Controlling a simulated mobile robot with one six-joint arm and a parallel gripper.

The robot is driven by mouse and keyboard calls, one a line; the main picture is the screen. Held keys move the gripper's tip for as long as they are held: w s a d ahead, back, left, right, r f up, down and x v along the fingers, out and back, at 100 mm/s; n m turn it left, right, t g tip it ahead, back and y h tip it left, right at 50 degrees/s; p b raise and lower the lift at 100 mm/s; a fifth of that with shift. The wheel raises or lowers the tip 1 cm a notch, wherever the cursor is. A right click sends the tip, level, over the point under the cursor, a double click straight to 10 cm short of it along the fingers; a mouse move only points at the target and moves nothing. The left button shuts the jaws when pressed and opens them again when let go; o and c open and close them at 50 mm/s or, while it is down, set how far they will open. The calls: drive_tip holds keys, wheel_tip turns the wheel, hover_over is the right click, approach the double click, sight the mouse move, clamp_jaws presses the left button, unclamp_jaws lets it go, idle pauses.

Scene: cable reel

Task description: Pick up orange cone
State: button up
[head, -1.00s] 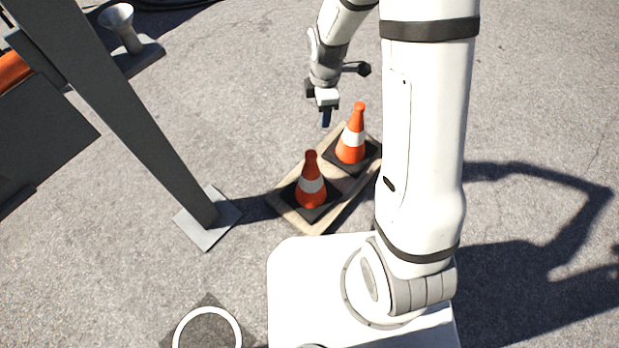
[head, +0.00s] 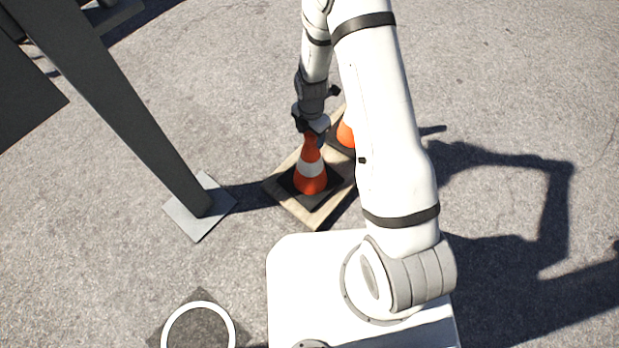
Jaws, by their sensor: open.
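An orange cone (head: 311,177) with a white band and a dark square base stands upright on a wooden board (head: 317,220). My gripper (head: 312,138) is at the top of this cone, with its fingers close to the tip. The gripper is open, and the cone's tip is partly hidden by it. A second orange cone (head: 346,134) stands behind to the right on the same board, mostly hidden by my arm.
A grey steel post with a flat foot plate (head: 200,222) stands left of the board. A white ring on a dark square (head: 199,307) lies at the lower left. The asphalt around the board is mostly clear.

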drive_tip(key=shift+f, duration=0.9)
drive_tip(key=shift+r, duration=0.1)
clamp_jaws()
